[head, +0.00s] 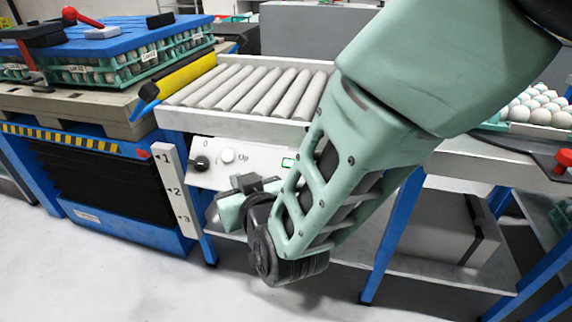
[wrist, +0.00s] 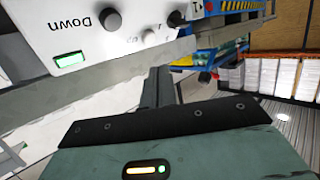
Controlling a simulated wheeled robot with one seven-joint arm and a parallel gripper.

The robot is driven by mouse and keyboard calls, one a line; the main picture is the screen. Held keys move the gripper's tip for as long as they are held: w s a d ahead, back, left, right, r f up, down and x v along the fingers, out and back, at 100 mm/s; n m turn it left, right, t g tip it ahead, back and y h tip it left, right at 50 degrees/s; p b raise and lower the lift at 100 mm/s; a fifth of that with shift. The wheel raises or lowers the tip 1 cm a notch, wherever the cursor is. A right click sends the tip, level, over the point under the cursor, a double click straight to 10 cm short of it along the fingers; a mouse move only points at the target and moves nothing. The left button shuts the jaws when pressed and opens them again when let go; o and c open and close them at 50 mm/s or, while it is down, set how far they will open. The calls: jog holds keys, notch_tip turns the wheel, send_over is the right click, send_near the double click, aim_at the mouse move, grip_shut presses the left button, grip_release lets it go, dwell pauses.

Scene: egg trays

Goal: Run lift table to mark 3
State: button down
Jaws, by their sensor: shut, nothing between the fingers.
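The lift table (head: 100,185) stands at the left in the head view, with black bellows and a blue base. Its red pointer (head: 143,154) is beside mark 1 on the white scale post (head: 172,195). The white control panel (head: 250,178) carries a black knob (head: 200,163), a white button (head: 227,156) labelled Up, and a green-edged display (head: 288,162). The wrist view shows the panel upside down, with a black button (wrist: 110,19) by the word Down. My gripper (head: 252,182) is shut and empty in front of the panel; its fingers (wrist: 158,76) appear below the panel in the wrist view.
A pallet (head: 95,106) on the lift table bears green egg crates (head: 110,68) under a blue cover. A roller conveyor (head: 250,90) is above the panel. More eggs (head: 535,108) are at the right. Blue legs (head: 392,240) stand below.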

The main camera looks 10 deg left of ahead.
jog(key=shift+w+f, duration=0.1)
jog(key=w+f+b, duration=0.4)
jog(key=w+f, duration=0.1)
jog(key=w, duration=0.1)
jog(key=shift+w+d+f+b, duration=0.15)
jog(key=shift+w+f+b, duration=0.05)
jog(key=shift+f+b, duration=0.2)
dwell(2.1)
jog(key=shift+w+f, duration=0.25)
jog(key=shift+w, duration=0.05)
